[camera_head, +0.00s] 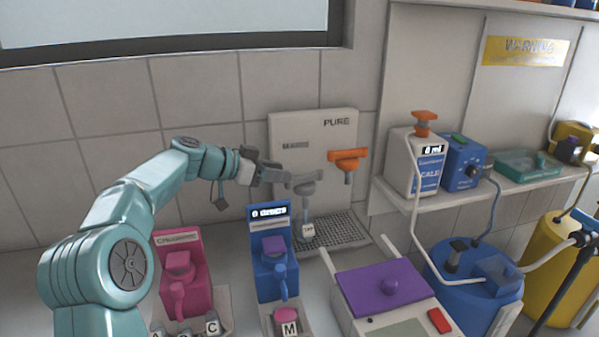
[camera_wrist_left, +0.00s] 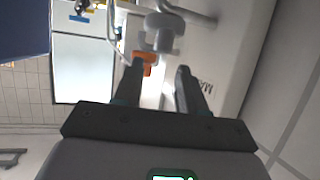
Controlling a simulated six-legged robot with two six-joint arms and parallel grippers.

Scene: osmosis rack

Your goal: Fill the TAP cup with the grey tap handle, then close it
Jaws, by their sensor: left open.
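The grey tap handle (camera_head: 304,182) is on the white PURE panel, left of the orange tap handle (camera_head: 348,157). The TAP cup (camera_head: 308,230) stands upright on the grid tray below the grey tap. A pale bluish column (camera_head: 307,209) shows between the spout and the cup's label; I cannot tell whether it is water or clear cup wall. My left gripper (camera_head: 284,173) is open, just left of the grey handle. In the left wrist view the grey handle (camera_wrist_left: 162,32) lies ahead of the open fingers (camera_wrist_left: 158,85), with nothing between them. My right gripper is out of view.
A pink dispenser (camera_head: 180,280) and a blue dispenser (camera_head: 272,262) stand in front on the left. A purple-lidded box (camera_head: 385,288) is at front centre. A shelf (camera_head: 480,186) at right holds the scale bottle (camera_head: 425,165). The grid tray (camera_head: 345,230) is bare right of the cup.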

